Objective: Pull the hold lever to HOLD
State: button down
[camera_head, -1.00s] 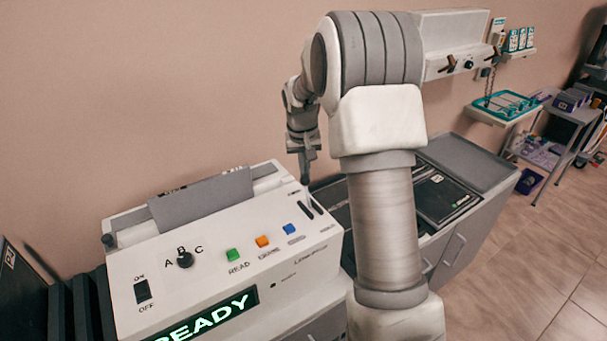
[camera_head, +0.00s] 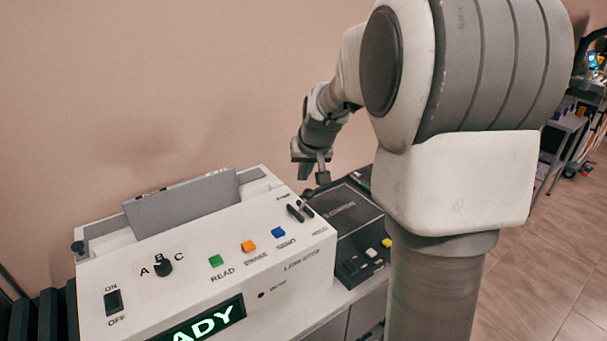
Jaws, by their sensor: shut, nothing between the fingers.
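The white machine (camera_head: 215,240) stands at the lower left, its sloped panel facing me. The hold lever (camera_head: 305,205) appears to be the small dark lever in a slot at the panel's upper right corner. Its label is too small to read, and I cannot tell which end the lever is at. My gripper (camera_head: 320,181) points down just above and behind this corner. It is shut and empty. Whether its tip touches the lever cannot be told.
The panel also carries an ON/OFF switch (camera_head: 113,302), an A-B-C knob (camera_head: 163,268), green (camera_head: 216,261), orange (camera_head: 249,246) and blue (camera_head: 278,232) buttons, and a lit display (camera_head: 205,322). A dark device (camera_head: 350,215) sits close on the right. Open floor lies far right.

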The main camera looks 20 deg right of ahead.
jog(key=shift+r+p, duration=0.3)
jog(key=shift+r, duration=0.25)
jog(key=shift+r, duration=0.1)
